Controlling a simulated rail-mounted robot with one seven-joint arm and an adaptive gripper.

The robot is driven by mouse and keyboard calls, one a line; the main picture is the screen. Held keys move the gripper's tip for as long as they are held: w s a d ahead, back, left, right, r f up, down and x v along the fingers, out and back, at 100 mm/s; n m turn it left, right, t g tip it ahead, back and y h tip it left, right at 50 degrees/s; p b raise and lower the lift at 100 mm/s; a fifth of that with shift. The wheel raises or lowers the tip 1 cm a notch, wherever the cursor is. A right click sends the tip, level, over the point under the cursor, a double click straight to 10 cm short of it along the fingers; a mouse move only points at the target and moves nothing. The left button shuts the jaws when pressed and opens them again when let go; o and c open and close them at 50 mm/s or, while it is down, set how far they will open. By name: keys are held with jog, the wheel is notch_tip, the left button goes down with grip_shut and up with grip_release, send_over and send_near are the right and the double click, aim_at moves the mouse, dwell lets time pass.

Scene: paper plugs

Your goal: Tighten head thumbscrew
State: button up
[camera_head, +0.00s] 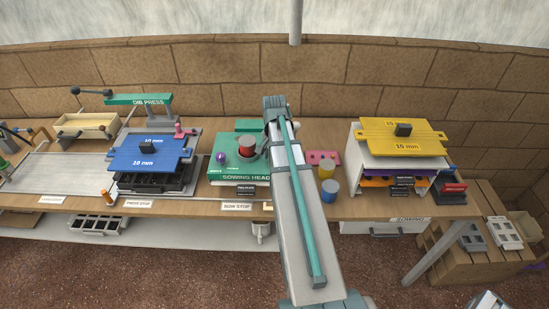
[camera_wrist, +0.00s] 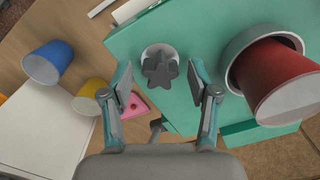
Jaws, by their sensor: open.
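The green sowing head (camera_head: 225,172) sits mid-bench in the head view, and its teal top (camera_wrist: 205,35) fills much of the wrist view. The dark, star-shaped thumbscrew (camera_wrist: 160,70) stands in a pale round collar on that top. In the head view I cannot make out the thumbscrew; my arm covers that side. My gripper (camera_wrist: 159,78) is open, its fingers on either side of the thumbscrew in the wrist picture. Nothing is held, and clear gaps show on both sides. I cannot tell how far the fingertips are above the screw.
A red cup (camera_wrist: 285,82) stands in a round teal socket right of the thumbscrew. Blue (camera_wrist: 47,63) and yellow (camera_wrist: 90,95) cups and a pink plate (camera_wrist: 134,106) lie to the left. In the head view, a blue plate (camera_head: 150,155) and a yellow plate (camera_head: 385,140) flank the area.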

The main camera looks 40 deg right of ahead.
jog(key=shift+r, duration=0.15)
jog(key=shift+r+p, duration=1.45)
jog(key=shift+r, duration=0.45)
jog(key=n+p, duration=0.1)
jog(key=n, duration=1.1)
jog(key=shift+p, duration=0.4)
jog(key=shift+f, duration=0.2)
jog(key=shift+f+b, duration=0.95)
jog(key=shift+f, duration=0.9)
